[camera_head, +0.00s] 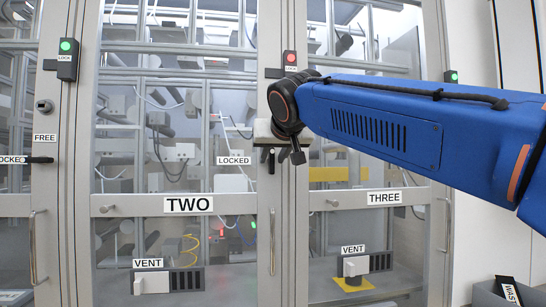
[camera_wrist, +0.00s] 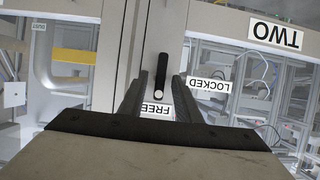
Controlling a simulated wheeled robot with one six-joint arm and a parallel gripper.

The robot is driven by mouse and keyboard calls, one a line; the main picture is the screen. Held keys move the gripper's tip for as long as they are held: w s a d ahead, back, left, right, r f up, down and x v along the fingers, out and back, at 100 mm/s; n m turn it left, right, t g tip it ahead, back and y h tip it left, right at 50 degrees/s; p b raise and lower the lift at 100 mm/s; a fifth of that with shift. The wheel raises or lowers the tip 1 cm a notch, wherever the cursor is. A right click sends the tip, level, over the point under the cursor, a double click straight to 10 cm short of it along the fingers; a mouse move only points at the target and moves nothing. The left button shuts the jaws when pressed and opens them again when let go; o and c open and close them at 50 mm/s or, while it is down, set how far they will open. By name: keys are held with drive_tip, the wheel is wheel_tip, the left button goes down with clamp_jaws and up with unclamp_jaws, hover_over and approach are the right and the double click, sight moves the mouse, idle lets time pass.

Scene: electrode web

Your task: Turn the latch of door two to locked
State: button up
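Door two (camera_head: 188,205) is the framed glass door in the middle of the head view. Its black latch handle (camera_wrist: 161,72) stands upright in the wrist view, which is upside down. The handle's near end is by the FREE label (camera_wrist: 156,108); the LOCKED label (camera_wrist: 209,85) is off to the side, also seen in the head view (camera_head: 233,160). My gripper (camera_wrist: 160,82) is open, with one finger on each side of the handle and a visible gap on both sides. In the head view, my gripper (camera_head: 282,152) covers most of the latch.
A red lamp (camera_head: 290,57) is lit on the post above this latch. Green lamps show at the left post (camera_head: 66,46) and right post (camera_head: 451,76). Door one's latch (camera_head: 40,160) lies horizontal. A vertical pull handle (camera_head: 272,242) stands below my gripper. Door three (camera_head: 384,197) is to the right.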

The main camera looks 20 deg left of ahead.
clamp_jaws()
drive_tip(key=n, duration=0.1)
drive_tip(key=n+t+h, duration=0.1)
drive_tip(key=shift+s+a+n, duration=0.2)
drive_tip(key=shift+a+n, duration=0.1)
drive_tip(key=n+h, duration=0.1)
drive_tip(key=n+t, duration=0.1)
drive_tip(key=shift+s+a+f+n+h, duration=0.1)
drive_tip(key=shift+a+f+n+h, duration=0.1)
drive_tip(key=shift+n+h, duration=0.15)
drive_tip(key=n+t, duration=0.1)
drive_tip(key=n, duration=0.1)
drive_tip(key=n+t+h, duration=0.1)
drive_tip(key=n, duration=0.1)
drive_tip(key=shift+s+a+f, duration=0.1)
drive_tip(key=shift+f, duration=0.2)
drive_tip(key=shift+f+n+t+h, duration=0.15)
drive_tip(key=shift+n+t, duration=0.4)
drive_tip(key=shift+n, duration=0.55)
drive_tip(key=shift+f+n+t+h, duration=0.15)
drive_tip(key=shift+n+t, duration=0.4)
drive_tip(key=shift+n, duration=0.5)
